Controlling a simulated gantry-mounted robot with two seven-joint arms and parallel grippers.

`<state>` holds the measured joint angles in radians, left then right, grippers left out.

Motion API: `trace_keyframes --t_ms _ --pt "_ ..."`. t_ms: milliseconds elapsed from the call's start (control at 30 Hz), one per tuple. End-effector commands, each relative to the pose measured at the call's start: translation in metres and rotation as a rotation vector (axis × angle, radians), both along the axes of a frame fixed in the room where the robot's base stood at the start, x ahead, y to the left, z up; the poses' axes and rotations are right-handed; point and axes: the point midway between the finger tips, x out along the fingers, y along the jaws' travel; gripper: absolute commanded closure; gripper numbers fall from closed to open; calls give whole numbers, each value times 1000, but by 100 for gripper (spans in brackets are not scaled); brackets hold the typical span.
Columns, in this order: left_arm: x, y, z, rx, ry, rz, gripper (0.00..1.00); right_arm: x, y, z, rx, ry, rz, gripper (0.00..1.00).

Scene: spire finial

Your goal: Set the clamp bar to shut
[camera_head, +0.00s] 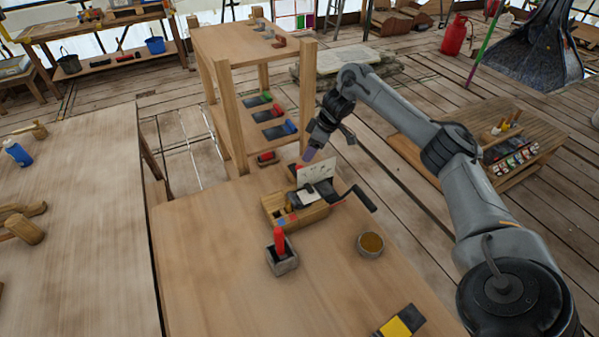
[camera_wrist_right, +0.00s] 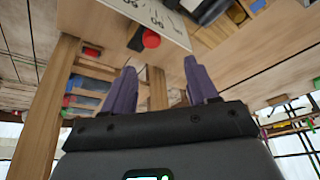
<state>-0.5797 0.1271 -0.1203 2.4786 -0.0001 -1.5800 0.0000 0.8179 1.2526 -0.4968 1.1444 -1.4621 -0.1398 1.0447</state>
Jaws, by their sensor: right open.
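A wooden box (camera_head: 303,213) on the front table carries a black bar (camera_head: 343,196) with a long handle reaching out to the right. I take this to be the clamp bar; its setting cannot be read. A pale marked plate (camera_head: 318,173) stands at the back of the box. It also shows in the right wrist view (camera_wrist_right: 158,14), with a red knob (camera_wrist_right: 151,39) on a black stem at its edge. My right gripper (camera_head: 307,156), with purple fingers, is open and empty just above and behind the plate. In the wrist view its fingers (camera_wrist_right: 162,84) point toward the knob, apart from it. My left gripper is out of view.
A red-handled tool stands in a grey block (camera_head: 283,262) in front of the box. A round cup (camera_head: 370,244) and a yellow-and-black block (camera_head: 399,322) are on the same table. A wooden shelf (camera_head: 229,98) rises behind. The table's left front is clear.

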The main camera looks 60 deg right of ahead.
Motion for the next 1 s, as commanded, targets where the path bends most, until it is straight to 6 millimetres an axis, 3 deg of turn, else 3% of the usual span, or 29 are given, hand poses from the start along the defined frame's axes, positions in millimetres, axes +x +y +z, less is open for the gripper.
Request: trace_keyframes --t_ms 100,267,700,1000 --pt "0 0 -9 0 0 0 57 -4 -13 0 -18 -10 -20 42" --pt "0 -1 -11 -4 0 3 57 3 -10 -13 -16 -13 -17 42" --pt "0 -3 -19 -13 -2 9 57 29 -4 -76 -16 -14 -20 42" --pt "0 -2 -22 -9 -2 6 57 37 -2 -94 -17 -16 -19 42"
